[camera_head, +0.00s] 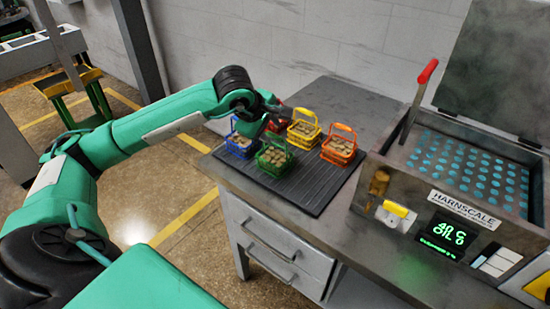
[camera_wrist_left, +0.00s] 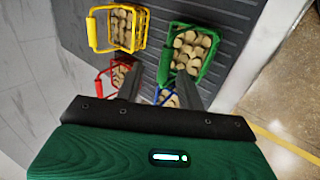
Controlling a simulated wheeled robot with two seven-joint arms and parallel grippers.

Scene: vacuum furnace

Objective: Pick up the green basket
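The green basket (camera_head: 274,158) stands upright on a dark ribbed mat (camera_head: 310,182), filled with tan lumps. In the left wrist view the green basket (camera_wrist_left: 190,52) lies ahead of the fingers, its handle pointing toward the gap between them. My left gripper (camera_head: 268,116) is above the mat near the green and blue baskets. In the wrist view its two fingers (camera_wrist_left: 160,92) are apart with nothing held between them. I cannot tell the exact height above the handle. My right gripper is not in view.
Close by stand a blue basket (camera_head: 240,145), a yellow basket (camera_head: 303,131), an orange-red basket (camera_head: 340,148) and a red basket (camera_wrist_left: 115,75) partly behind the gripper. The open furnace box (camera_head: 460,165) with a red-knobbed lever (camera_head: 427,72) is to the right.

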